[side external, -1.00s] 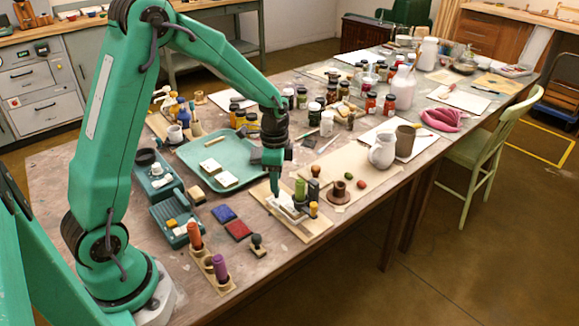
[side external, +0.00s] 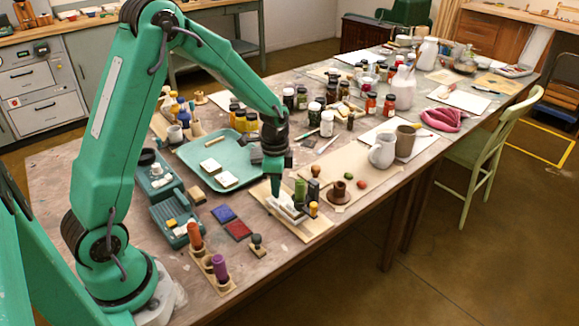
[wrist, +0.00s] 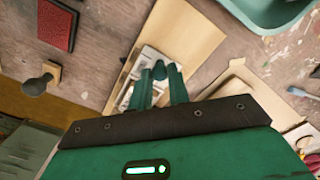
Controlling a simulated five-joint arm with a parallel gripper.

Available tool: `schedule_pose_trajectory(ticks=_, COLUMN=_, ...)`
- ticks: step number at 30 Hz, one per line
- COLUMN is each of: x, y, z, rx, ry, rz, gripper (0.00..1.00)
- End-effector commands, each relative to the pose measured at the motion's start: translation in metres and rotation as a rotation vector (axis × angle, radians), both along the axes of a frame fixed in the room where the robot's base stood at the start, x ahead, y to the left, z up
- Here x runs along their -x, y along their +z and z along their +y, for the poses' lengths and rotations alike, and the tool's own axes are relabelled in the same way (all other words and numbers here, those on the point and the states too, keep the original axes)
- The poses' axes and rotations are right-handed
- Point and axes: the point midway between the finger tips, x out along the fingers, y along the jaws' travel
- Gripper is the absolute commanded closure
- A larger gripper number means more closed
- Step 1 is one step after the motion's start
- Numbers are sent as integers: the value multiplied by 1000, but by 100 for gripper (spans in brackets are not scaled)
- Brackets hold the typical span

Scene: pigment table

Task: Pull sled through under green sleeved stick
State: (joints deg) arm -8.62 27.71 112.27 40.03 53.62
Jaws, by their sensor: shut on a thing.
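The pale sled (side external: 290,213) lies on a light wooden board (side external: 310,232) near the table's front edge. It also shows as a whitish shape in the wrist view (wrist: 149,56). The green sleeved stick (side external: 300,189) stands upright at the sled's far side, with a dark-topped stick (side external: 314,188) and a yellow sleeved stick (side external: 313,209) close by. My gripper (side external: 276,193) points down at the sled's left end, left of the green stick. Its fingers in the wrist view (wrist: 156,88) are shut on the sled; the grip itself is partly hidden.
A teal tray (side external: 222,150) lies behind to the left. Blue (side external: 224,214) and red (side external: 238,230) pads and a dark-knobbed stamp (side external: 258,246) lie to the left. The board's near end is bare.

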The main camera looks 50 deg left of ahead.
Motion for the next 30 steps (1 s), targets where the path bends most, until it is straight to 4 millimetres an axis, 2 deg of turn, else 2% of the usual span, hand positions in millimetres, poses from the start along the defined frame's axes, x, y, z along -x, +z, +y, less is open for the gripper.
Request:
schedule_pose_trajectory(ticks=5, x=0, y=0, z=-8, rx=0, ry=-2, rz=0, gripper=100)
schedule_pose_trajectory(ticks=16, x=-1, y=0, z=-41, rx=0, ry=-3, rz=-1, gripper=100)
schedule_pose_trajectory(ticks=27, x=-1, y=0, z=-44, rx=0, ry=0, rz=-3, gripper=100)
schedule_pose_trajectory(ticks=28, x=-1, y=0, z=-44, rx=0, ry=0, rz=-3, gripper=80)
schedule_pose_trajectory(ticks=30, x=-1, y=0, z=-44, rx=0, ry=0, rz=-3, gripper=67)
